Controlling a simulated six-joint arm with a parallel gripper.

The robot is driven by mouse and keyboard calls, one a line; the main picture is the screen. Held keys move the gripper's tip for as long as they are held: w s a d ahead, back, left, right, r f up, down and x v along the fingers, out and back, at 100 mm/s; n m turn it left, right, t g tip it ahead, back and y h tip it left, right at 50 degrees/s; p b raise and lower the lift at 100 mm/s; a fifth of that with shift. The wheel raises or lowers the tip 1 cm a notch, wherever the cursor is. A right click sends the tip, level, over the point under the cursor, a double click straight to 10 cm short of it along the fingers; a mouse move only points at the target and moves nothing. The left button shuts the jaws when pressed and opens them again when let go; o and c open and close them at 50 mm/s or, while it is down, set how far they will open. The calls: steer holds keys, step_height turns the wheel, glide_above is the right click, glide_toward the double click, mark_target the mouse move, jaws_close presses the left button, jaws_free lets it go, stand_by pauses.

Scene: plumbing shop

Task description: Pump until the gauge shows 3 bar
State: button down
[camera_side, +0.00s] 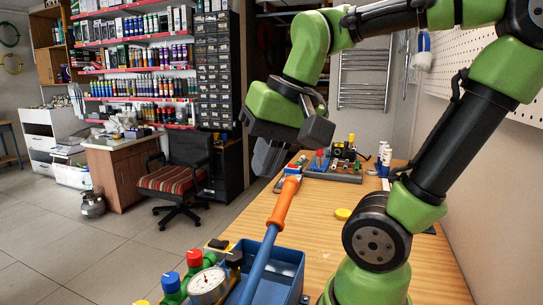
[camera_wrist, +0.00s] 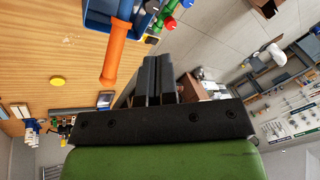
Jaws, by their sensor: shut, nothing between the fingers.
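A test pump with a blue tank (camera_side: 288,262) stands on the near end of the wooden bench. Its blue lever with an orange grip (camera_side: 284,203) slants up to the right. A round white gauge (camera_side: 208,285) sits at the tank's left front; its reading is too small to tell. My gripper (camera_side: 268,158) is shut and empty, above and slightly left of the grip's upper end, apart from it. In the wrist view, the shut fingers (camera_wrist: 159,75) lie right of the orange grip (camera_wrist: 116,55), and the blue tank (camera_wrist: 100,18) is at the top.
Red (camera_side: 194,258) and blue (camera_side: 171,282) valve knobs stand by the gauge. A yellow disc (camera_side: 343,214) lies on the bench (camera_side: 316,225). A tray with fittings (camera_side: 335,170) and white bottles (camera_side: 384,160) stand at the back. The bench middle is mostly clear.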

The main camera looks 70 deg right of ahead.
steer(key=d+m+g, duration=0.1)
steer(key=d+m, duration=0.1)
steer(key=m, duration=0.1)
steer(key=d+m+g, duration=0.2)
steer(key=d+r+m+g, duration=0.1)
steer(key=d+m, duration=0.2)
steer(key=shift+s+d+m, duration=0.1)
steer(key=shift+s+m, duration=0.2)
steer(key=shift+f, duration=2.2)
step_height(320, 180, down, 12)
steer(key=d+f, duration=0.1)
steer(key=d, duration=0.1)
steer(key=r, duration=0.4)
steer(key=a+r, duration=0.1)
steer(key=r, duration=0.3)
steer(key=a+r, duration=0.1)
steer(key=r, duration=0.4)
steer(key=shift+r, duration=0.1)
